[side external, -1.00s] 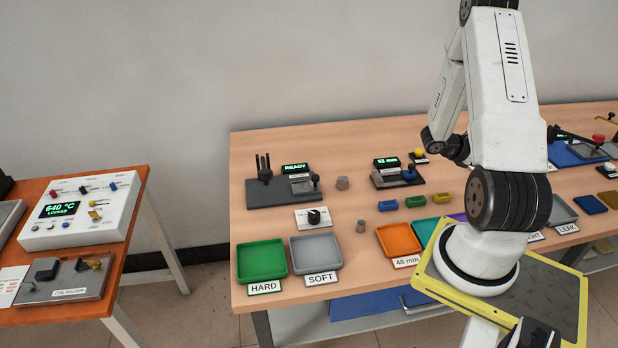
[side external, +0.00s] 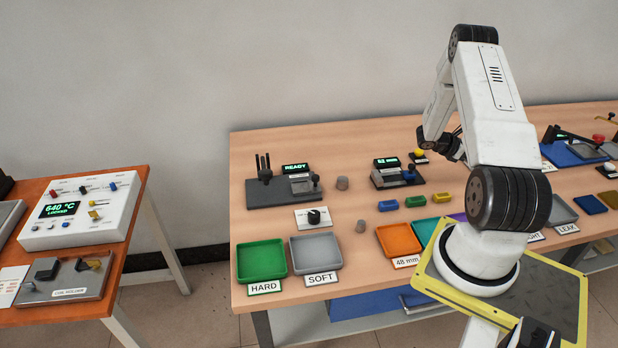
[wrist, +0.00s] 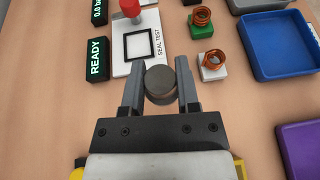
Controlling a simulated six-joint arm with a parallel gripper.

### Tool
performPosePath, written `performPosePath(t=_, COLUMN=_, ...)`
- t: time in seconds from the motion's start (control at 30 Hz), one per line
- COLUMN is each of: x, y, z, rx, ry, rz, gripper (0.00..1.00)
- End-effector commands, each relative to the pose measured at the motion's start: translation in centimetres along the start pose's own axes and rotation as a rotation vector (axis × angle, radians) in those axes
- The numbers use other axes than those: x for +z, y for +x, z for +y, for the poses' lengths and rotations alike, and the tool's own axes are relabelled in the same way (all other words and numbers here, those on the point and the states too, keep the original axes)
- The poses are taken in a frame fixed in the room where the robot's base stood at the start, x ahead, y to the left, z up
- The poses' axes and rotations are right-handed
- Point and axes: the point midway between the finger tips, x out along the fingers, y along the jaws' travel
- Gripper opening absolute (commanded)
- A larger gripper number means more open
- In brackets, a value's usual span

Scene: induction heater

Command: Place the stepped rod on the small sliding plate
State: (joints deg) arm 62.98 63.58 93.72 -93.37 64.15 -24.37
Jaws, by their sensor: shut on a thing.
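My gripper (wrist: 159,78) is shut on a dark grey round piece (wrist: 161,86), seen end-on between the two fingers in the wrist view. I take it to be the stepped rod, but its steps do not show from here. It is held over the wooden table beside a white seal test plate (wrist: 124,62) with a black square frame. In the side view my arm hides the fingers and the rod. I cannot tell for certain which part is the small sliding plate.
A red knob (wrist: 130,8) and a READY display (wrist: 97,60) stand by the seal test plate. Copper coils sit on a green block (wrist: 202,29) and a white block (wrist: 213,72). A blue tray (wrist: 283,75) and a purple tray (wrist: 299,150) lie to the right.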

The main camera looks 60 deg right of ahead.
Motion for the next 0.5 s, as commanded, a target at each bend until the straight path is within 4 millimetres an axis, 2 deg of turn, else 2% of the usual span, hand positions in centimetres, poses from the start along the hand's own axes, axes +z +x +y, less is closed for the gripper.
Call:
performPosePath(t=0.2, x=-1.8, y=1.4, z=1.6, rx=-0.001, ry=0.0, rz=0.0, gripper=0.0)
performPosePath(t=0.5, x=-3.0, y=2.4, z=2.9, rx=0.0, ry=0.0, rz=-0.001, gripper=0.0)
